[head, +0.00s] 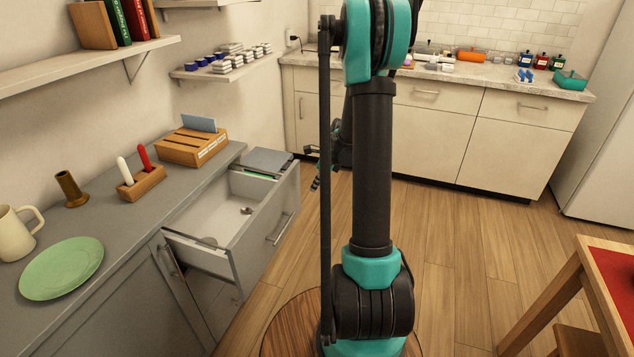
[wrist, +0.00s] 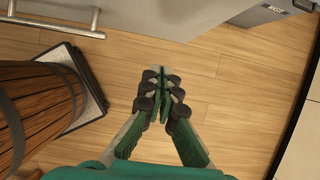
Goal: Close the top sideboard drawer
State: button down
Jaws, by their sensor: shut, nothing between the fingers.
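The top sideboard drawer (head: 213,212) stands pulled out of the grey sideboard (head: 95,310) in the head view. Its pale inside is exposed, with a small round metal item (head: 247,210) in it. Its grey front faces right and bears a bar handle (head: 280,229). A bar handle on a grey front (wrist: 62,26) also shows at the top left of the wrist view. My gripper (wrist: 161,75) is shut and empty above the wooden floor. In the head view my gripper (head: 316,183) is to the right of the drawer front, apart from it and partly hidden by my arm.
The sideboard top holds a green plate (head: 62,268), a mug (head: 16,230), a brown holder (head: 70,188) and wooden blocks (head: 192,146). A counter (head: 430,120) stands at the back. A red-topped table (head: 610,275) is at the right. Floor between them is clear.

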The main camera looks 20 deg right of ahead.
aim_at(295, 201)
jog(key=shift+w+a+f, duration=0.6)
jog(key=shift+a+f, duration=0.25)
jog(key=shift+w+a+f, duration=0.6)
jog(key=shift+a+f, duration=0.2)
jog(key=shift+f, duration=0.05)
jog(key=shift+w+a+f, duration=0.6)
jog(key=shift+a+f, duration=0.25)
jog(key=shift+a, duration=0.1)
jog(key=w+a, duration=0.7)
jog(key=a, duration=0.3)
jog(key=w+a, duration=0.7)
jog(key=a, duration=0.3)
jog(key=shift+w, duration=0.3)
jog(key=shift+r, duration=0.1)
